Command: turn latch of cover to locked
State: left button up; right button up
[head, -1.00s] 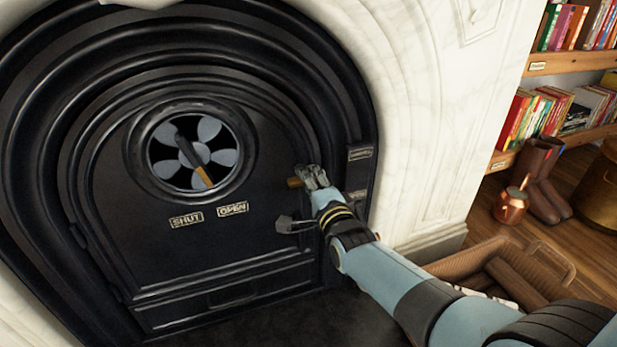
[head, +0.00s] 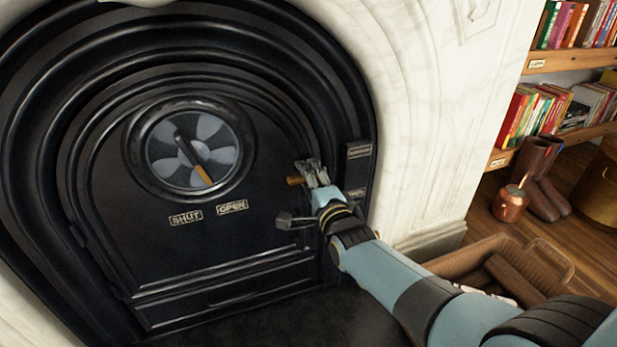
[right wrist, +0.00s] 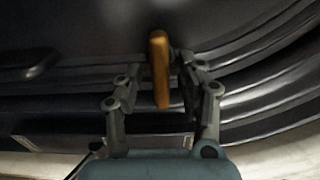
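The black metal cover (head: 220,260) fills the arched fireplace opening. Its latch has a short orange-brown handle (head: 294,181) at the cover's right edge, pointing roughly sideways to the left. My right gripper (head: 309,172) is at this handle. In the right wrist view the handle (right wrist: 160,75) lies between the two fingers (right wrist: 160,68), with gaps visible on both sides, so the gripper looks open around it. Two small label plates, one upper (head: 360,151) and one lower (head: 357,193), are right of the latch; their text is too small to read. My left gripper is not in view.
A round vent with a wood-tipped lever (head: 193,160) sits above SHUT (head: 186,217) and OPEN (head: 232,207) labels. A dark metal knob (head: 287,221) is just below my gripper. A wicker basket (head: 540,262), copper pot (head: 509,205) and boots (head: 545,175) stand right.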

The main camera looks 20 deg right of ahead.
jog(key=shift+s, duration=0.1)
jog(key=s, duration=1.1)
jog(key=shift+s+d, duration=0.2)
jog(key=shift+s, duration=0.2)
jog(key=shift+f, duration=0.1)
